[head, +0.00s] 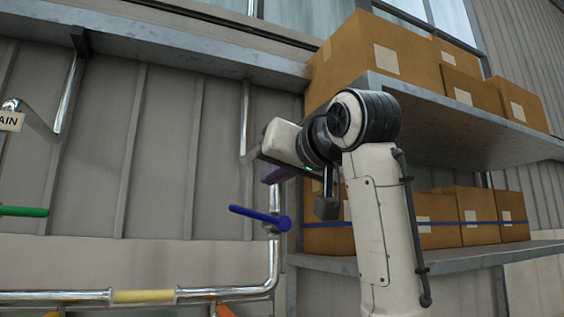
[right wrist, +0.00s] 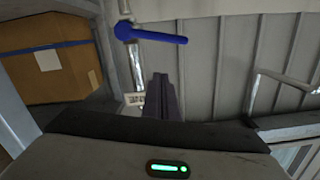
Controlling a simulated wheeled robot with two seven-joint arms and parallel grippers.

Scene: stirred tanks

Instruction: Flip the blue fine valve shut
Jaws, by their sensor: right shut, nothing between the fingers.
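The blue fine valve's lever (head: 253,214) sticks out to the left from its hub on a vertical metal pipe (head: 273,262). It lies nearly level, crosswise to the pipe. In the right wrist view the blue lever (right wrist: 155,36) shows beyond the fingertips, with its round hub at the left end. My right gripper (head: 272,175) is just above the lever and hub in the head view. Its dark fingers (right wrist: 161,82) are together and empty, and appear apart from the lever. My left gripper is not in view.
A green handle (head: 24,211) and a partly cut-off sign (head: 12,121) ending in "AIN" are at the far left. A horizontal pipe with a yellow band (head: 143,296) runs below. Shelves with cardboard boxes (head: 375,55) stand right, close to my right arm.

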